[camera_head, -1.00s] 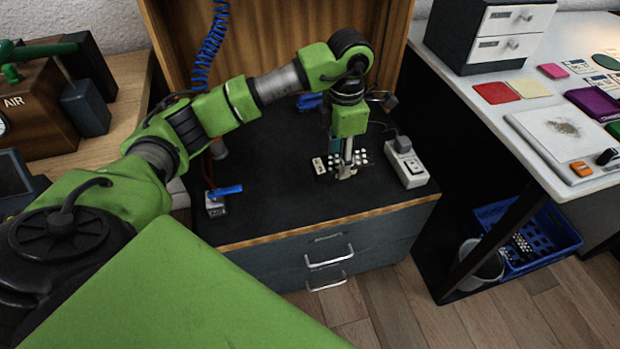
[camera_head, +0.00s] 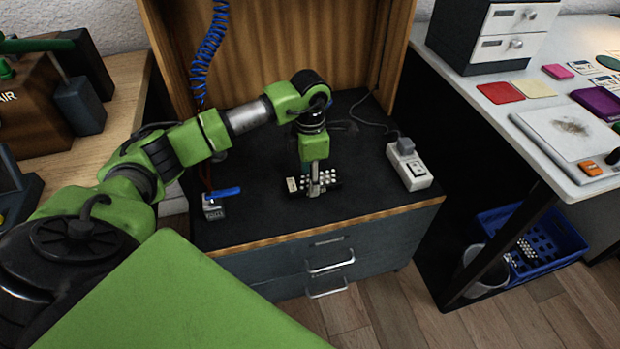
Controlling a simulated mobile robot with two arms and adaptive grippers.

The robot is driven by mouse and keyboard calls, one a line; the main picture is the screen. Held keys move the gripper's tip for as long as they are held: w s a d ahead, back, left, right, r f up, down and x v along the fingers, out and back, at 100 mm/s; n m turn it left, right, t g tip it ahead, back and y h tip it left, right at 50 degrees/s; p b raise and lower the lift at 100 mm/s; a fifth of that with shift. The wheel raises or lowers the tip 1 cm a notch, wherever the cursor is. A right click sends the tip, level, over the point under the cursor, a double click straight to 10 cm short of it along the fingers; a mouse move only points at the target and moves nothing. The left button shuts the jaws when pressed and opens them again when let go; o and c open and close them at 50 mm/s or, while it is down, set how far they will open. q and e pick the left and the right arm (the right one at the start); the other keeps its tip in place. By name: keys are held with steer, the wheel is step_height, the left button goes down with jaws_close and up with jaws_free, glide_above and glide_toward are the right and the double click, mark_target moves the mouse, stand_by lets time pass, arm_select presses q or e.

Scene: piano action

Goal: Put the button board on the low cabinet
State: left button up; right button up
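The button board (camera_head: 328,178), a small dark board with rows of white round buttons, is over the black top of the low cabinet (camera_head: 262,222), near its front middle. My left gripper (camera_head: 314,190) points down and is shut on the board, its fingers covering part of the buttons. The board looks roughly level; I cannot tell if its underside touches the cabinet top. My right gripper is not in view.
A white power strip (camera_head: 415,178) lies to the right on the cabinet, and a small device with a blue lever (camera_head: 222,193) to the left. A blue crate (camera_head: 570,238) and a bin (camera_head: 488,274) stand on the floor at right. Free cabinet top surrounds the board.

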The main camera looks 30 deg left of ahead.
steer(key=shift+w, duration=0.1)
arm_select(q)
steer(key=o, duration=1.2)
steer(key=shift+f, duration=0.1)
steer(key=shift+o, duration=0.2)
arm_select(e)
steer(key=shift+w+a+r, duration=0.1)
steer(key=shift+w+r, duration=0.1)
arm_select(q)
step_height(320, 180, up, 5)
steer(key=shift+f+p, duration=0.1)
steer(key=shift+p, duration=0.55)
step_height(320, 180, up, 8)
steer(key=p, duration=0.1)
steer(key=shift+f, duration=0.25)
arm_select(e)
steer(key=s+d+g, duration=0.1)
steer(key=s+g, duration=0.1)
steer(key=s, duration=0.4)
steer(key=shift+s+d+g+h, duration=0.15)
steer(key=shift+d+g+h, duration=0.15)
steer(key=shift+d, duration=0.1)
